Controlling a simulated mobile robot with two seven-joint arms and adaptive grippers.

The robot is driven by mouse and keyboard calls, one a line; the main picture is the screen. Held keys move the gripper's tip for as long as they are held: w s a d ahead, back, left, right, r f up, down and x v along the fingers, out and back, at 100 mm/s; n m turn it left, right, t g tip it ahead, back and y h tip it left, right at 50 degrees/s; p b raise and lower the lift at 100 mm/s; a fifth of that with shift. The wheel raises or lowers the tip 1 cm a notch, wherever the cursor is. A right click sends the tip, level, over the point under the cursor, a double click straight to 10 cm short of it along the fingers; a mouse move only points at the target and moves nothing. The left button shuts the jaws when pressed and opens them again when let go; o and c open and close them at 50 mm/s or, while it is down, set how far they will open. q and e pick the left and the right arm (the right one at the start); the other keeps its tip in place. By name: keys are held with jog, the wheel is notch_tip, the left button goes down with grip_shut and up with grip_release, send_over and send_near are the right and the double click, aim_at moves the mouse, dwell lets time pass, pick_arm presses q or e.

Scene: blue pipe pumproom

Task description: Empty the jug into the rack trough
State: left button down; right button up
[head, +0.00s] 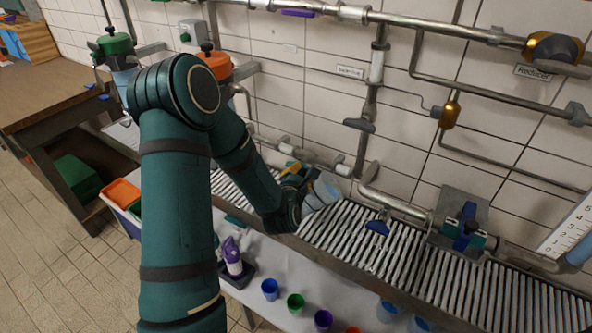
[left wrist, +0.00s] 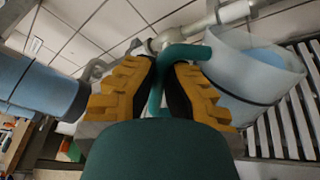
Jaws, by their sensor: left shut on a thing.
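The jug (head: 320,194) is a pale translucent vessel with a teal handle. My left gripper (head: 296,180) is shut on its handle and holds it over the slatted rack trough (head: 400,258). In the left wrist view the two yellow fingers of the gripper (left wrist: 163,85) close on the teal handle, and the jug (left wrist: 245,70) is to their right, tilted, with some blue inside. Whether liquid is running out cannot be told. The trough's slats (left wrist: 296,105) show beneath and beside the jug. My right gripper is not in view.
Several coloured cups stand on the bench in front of the trough, among them a blue cup (head: 270,289) and a green cup (head: 296,302). A purple-topped bottle (head: 232,257) stands left of them. Pipes and a blue-handled valve (head: 466,228) run along the wall behind the trough.

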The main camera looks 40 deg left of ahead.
aim_at(326, 175)
pick_arm(q)
jog(key=shift+w+d+r+m+y+p, duration=0.1)
jog(key=shift+w+d+m+y+p, duration=0.2)
jog(key=shift+p, duration=0.35)
jog(key=shift+w+d+m+p, duration=0.1)
jog(key=shift+d+m+p, duration=0.3)
jog(key=shift+p, duration=0.2)
jog(key=shift+w+d+m+g+p, duration=0.25)
jog(key=shift+m+g+p, duration=0.15)
jog(key=shift+p, duration=0.4)
jog(key=shift+w+d+f+m+b, duration=0.2)
jog(key=shift+d+f+m+b, duration=0.1)
jog(key=shift+f+b, duration=0.1)
jog(key=shift+w+d+f+m+g+y+b, duration=0.2)
jog(key=shift+w+d+f+m+b, duration=0.1)
jog(key=shift+d+m+b, duration=0.15)
jog(key=shift+w+d+f+m+g+y+b, duration=0.1)
jog(key=shift+w+d+f+m+y+b, duration=0.2)
jog(key=shift+d, duration=0.25)
jog(key=shift+w+d+f+m+g+b, duration=0.15)
jog(key=shift+w+d+f+m+b, duration=0.15)
jog(key=shift+w+d+f+m, duration=0.15)
jog(key=shift+w+d+f+m+g+b, duration=0.2)
jog(key=shift+d+f+m+b, duration=0.15)
jog(key=shift+d, duration=0.2)
